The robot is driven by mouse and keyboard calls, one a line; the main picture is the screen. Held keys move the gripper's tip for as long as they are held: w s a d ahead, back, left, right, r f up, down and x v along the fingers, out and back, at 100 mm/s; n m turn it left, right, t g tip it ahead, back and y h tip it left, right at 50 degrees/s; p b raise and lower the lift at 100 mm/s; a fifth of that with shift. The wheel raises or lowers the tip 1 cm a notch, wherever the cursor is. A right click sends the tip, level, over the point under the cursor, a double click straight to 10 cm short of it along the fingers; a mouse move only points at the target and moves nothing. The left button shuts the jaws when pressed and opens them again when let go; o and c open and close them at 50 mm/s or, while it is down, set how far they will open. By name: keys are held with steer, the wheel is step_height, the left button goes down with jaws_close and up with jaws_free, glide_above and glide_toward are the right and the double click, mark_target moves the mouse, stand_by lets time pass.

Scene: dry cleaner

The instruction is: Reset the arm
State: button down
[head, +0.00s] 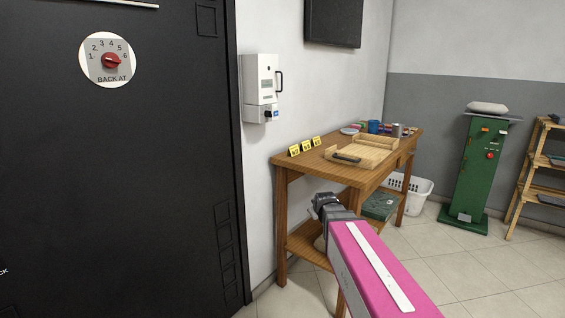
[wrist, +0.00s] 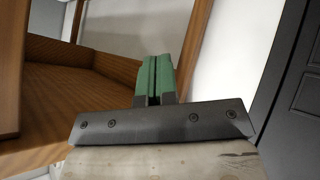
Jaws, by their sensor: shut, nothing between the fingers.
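My arm reaches forward from the lower right in the head view, with its pink and white link in front. My gripper (head: 322,203) is at the far end of it, in front of the wooden table (head: 283,163) and below its top. In the wrist view my gripper (wrist: 153,80) shows two green fingers shut against each other, with nothing between them. The table's wooden parts (wrist: 100,100) fill the left of that view, beside the fingers. I cannot tell how far they are from the fingers.
A black door or panel (head: 110,190) with a dial (head: 110,60) stands at the left. A wooden tray (head: 375,157) and yellow markers (head: 306,146) are on the table. A white basket (head: 421,190) and a green machine (head: 476,170) stand behind. The tiled floor (head: 500,265) at right is clear.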

steer(key=s+d+f+m+g, duration=0.2)
steer(key=s+f, duration=0.5)
steer(key=s, duration=0.4)
steer(key=s+d+f+m+g, duration=0.2)
steer(key=s+f+m+g, duration=0.2)
steer(key=s+f+g, duration=0.3)
steer(key=s, duration=0.4)
steer(key=shift+s+f+g, duration=0.15)
steer(key=shift+f+g, duration=0.15)
steer(key=shift+f, duration=0.05)
